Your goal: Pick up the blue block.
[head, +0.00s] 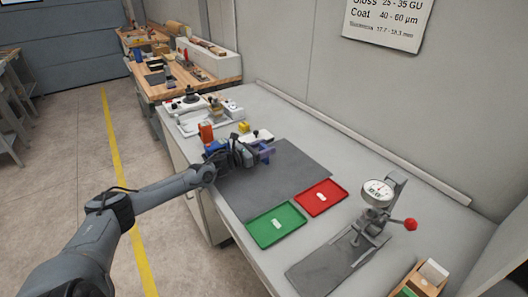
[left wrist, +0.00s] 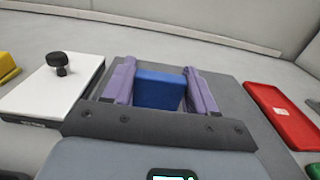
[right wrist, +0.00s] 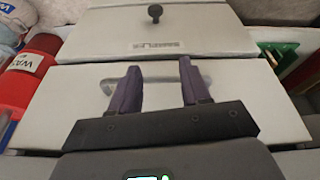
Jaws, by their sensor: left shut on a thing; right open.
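The blue block (left wrist: 158,90) sits between the two purple fingers of my left gripper (left wrist: 160,85) in the left wrist view. The gripper is shut on it. In the head view my left gripper (head: 266,152) is over the far part of the dark grey mat (head: 270,182); I cannot make out the block clearly there. Whether the block touches the mat I cannot tell. My right gripper (right wrist: 158,82) shows only in the right wrist view.
A red tray (head: 321,197) and a green tray (head: 276,225) lie at the mat's near edge. A dial gauge stand (head: 378,192) is to the right. A white box with a black knob (left wrist: 55,88) is left of the left gripper.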

